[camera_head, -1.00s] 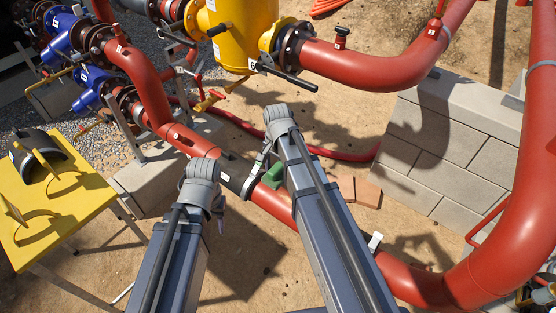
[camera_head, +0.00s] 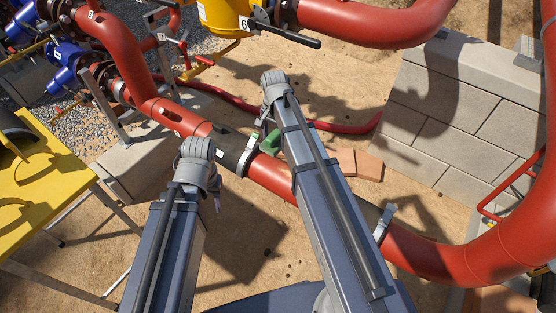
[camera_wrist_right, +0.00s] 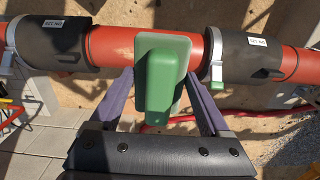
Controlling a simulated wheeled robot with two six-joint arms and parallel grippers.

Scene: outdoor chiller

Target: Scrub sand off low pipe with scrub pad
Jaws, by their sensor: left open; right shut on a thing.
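The low red pipe (camera_head: 180,118) runs from upper left to lower right in the head view and crosses the right wrist view (camera_wrist_right: 106,45). A faint tan patch that looks like sand shows on it left of the pad. My right gripper (camera_wrist_right: 165,95) is shut on the green scrub pad (camera_wrist_right: 160,80), whose pale base lies over the pipe between two dark sleeves; firm contact is unclear. The pad also shows beside my right arm in the head view (camera_head: 270,143). My left gripper (camera_head: 217,200) is open and empty, on the near side of the pipe, mostly hidden behind its wrist.
A yellow table (camera_head: 45,195) stands at left. A block wall (camera_head: 455,125) and a large red pipe bend (camera_head: 510,240) are at right. A red hose (camera_head: 340,128) and bricks (camera_head: 360,164) lie beyond the pipe. Sandy ground at lower left centre is open.

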